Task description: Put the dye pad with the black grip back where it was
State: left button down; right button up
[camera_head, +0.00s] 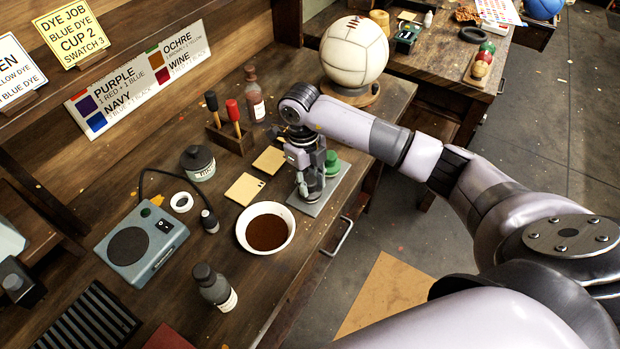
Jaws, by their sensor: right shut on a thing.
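My right gripper (311,188) points down, low over the grey plate (330,198) at the bench's front edge. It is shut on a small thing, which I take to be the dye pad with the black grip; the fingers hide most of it. I cannot tell whether it touches the plate. A pad with a green grip (333,163) stands on the plate just behind and to the right of the fingers. My left gripper is not in view.
A white bowl of brown stuff (267,230) sits left of the plate. Two tan swatches (244,188) lie behind it. A rack (230,139) holds black- and red-handled tools. A stitched ball (354,50) stands behind my arm. A bottle (213,286) stands in front.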

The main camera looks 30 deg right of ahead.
aim_at(306, 177)
jog(key=shift+f, duration=0.25)
jog(key=o, duration=1)
jog(key=shift+r, duration=0.1)
jog(key=shift+r, duration=0.2)
jog(key=r+b, duration=0.1)
jog(key=r, duration=0.3)
jog(key=w+r+b, duration=0.1)
jog(key=r, duration=0.6)
jog(key=shift+w+a+r+b, duration=0.15)
jog(key=shift+a+r+b, duration=0.1)
jog(key=shift+r+b, duration=0.15)
jog(key=shift+f, duration=0.1)
